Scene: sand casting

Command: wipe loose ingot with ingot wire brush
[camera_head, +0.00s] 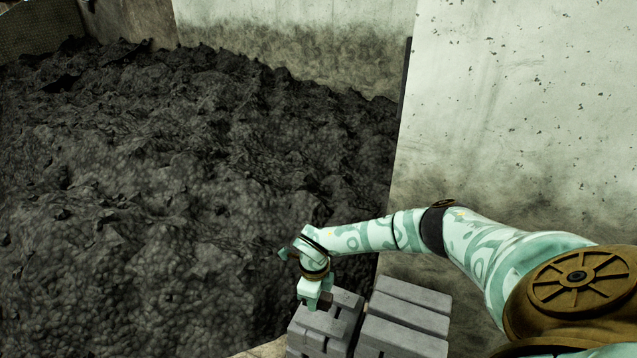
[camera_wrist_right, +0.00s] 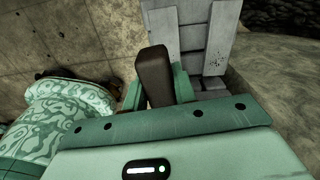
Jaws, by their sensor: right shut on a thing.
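My right gripper (camera_head: 316,298) hangs over the near left stack of grey ingots in the head view. In the right wrist view its fingers (camera_wrist_right: 156,92) are shut on a dark brown block-like handle, which I take to be the ingot wire brush (camera_wrist_right: 153,70). Its bristles are not visible. Grey ingots (camera_head: 318,334) lie in two stacks at the bottom centre, and they also show beyond the gripper in the wrist view (camera_wrist_right: 193,38). I cannot tell which ingot is the loose one, or whether the brush touches it. My left gripper is not in view.
A large heap of dark sand (camera_head: 170,190) fills the left side. A pale stained wall (camera_head: 510,110) stands at the right, behind my right arm. The second ingot stack (camera_head: 410,312) sits just right of the gripper. Bare floor (camera_wrist_right: 85,35) shows in the wrist view.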

